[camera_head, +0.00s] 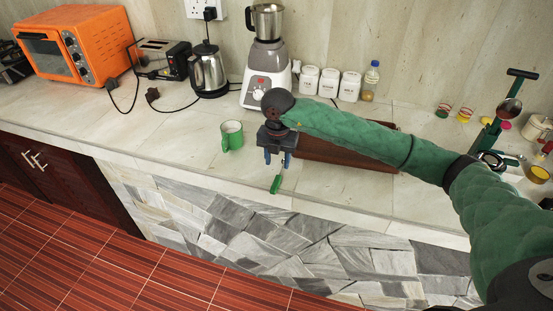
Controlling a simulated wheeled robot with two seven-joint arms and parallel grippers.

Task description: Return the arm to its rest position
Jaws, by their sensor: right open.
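My right arm (370,141) comes in from the lower right and reaches across the counter in a green sleeve. Its gripper (276,164) points down near the counter's front edge, with the two fingers apart. A small green-handled tool (276,184) lies by the front edge, just below the fingertips in the picture. I cannot tell whether the fingers touch it, but they are not closed on it. A green mug (232,136) stands on the counter just left of the gripper. My left gripper is not in view.
A brown board (345,153) lies behind and under the forearm. A blender (267,62), kettle (208,71), toaster (163,60), orange oven (75,45) and white canisters (329,82) line the wall. A utensil stand (497,128) with small bowls is at right. The counter's left front is clear.

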